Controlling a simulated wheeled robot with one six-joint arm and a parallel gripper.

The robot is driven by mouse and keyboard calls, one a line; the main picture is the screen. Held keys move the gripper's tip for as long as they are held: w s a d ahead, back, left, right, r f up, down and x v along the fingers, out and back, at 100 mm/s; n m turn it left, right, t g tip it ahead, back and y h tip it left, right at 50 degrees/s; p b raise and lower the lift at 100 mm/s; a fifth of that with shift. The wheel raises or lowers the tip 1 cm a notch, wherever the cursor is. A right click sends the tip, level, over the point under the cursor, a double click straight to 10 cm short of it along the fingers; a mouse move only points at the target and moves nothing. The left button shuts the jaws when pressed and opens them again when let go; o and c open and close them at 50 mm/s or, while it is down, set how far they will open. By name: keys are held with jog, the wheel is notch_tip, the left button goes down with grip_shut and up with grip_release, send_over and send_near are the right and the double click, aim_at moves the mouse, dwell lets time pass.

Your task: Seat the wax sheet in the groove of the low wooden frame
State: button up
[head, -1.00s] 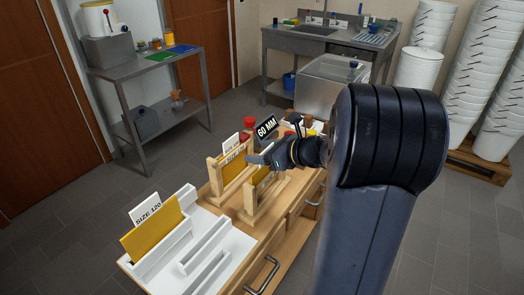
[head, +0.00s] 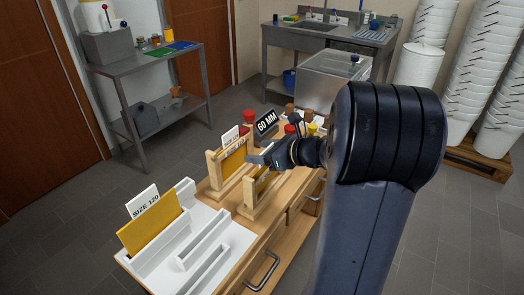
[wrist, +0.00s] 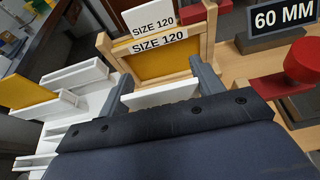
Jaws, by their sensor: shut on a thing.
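The wax sheet is a yellow sheet (head: 262,184) below my gripper (head: 257,160), between the posts of the front, low wooden frame (head: 248,199). In the wrist view my gripper (wrist: 162,88) has its fingers on either side of a white strip (wrist: 160,96), which looks like the held sheet's top. The groove and the sheet's lower edge are hidden, so I cannot tell if it is seated. Just behind stands another wooden frame (head: 214,171) with a yellow sheet (wrist: 160,62) labelled SIZE 120.
A white rack (head: 187,192) at the bench's left holds another yellow sheet (head: 148,232) with a SIZE 120 card. A 60 MM sign (head: 266,122) and a red-topped item (wrist: 304,60) stand close beyond the frames. Free floor lies left of the bench.

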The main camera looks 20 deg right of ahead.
jog(key=shift+f+b, duration=0.65)
jog(key=shift+f, duration=0.25)
jog(key=o, duration=1.3)
jog(key=v, duration=1.1)
jog(key=shift+w+f, duration=0.15)
